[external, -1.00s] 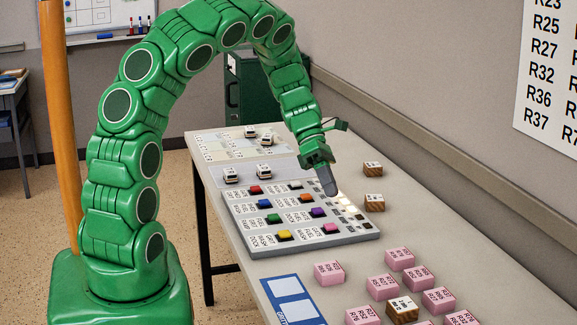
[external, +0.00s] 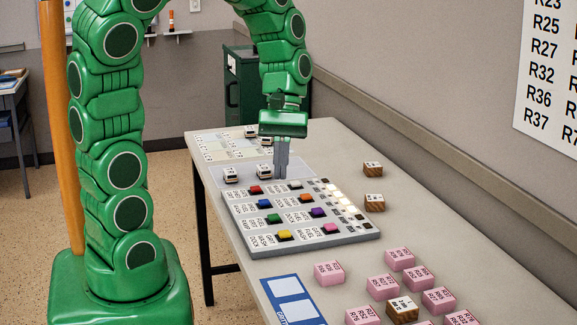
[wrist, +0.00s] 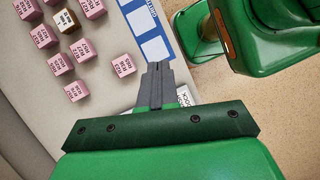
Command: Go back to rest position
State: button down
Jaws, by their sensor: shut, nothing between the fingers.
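My gripper (external: 282,158) is shut and empty. In the external view it points straight down above the far edge of the grey button panel (external: 300,243), near the small white vehicles. In the wrist view the closed fingers of my gripper (wrist: 157,68) show against the table, with a corner of the panel (wrist: 184,95) just behind them. I cannot tell the exact height of the fingertips above the surface.
Several pink labelled blocks (external: 329,273) and a wooden block (external: 402,308) lie at the near end of the table (external: 440,245). Two wooden blocks (external: 373,169) sit near the wall. A blue card (external: 291,300) lies at the near left edge.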

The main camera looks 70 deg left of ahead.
jog(key=s+d+r+m+y, duration=0.1)
jog(key=s+d+m+y, duration=0.1)
jog(key=s+m, duration=0.5)
jog(key=s+d+r+m+y, duration=0.2)
jog(key=s+m, duration=0.5)
jog(key=s, duration=0.1)
jog(key=shift+s+m+y, duration=0.3)
jog(key=shift+s, duration=0.05)
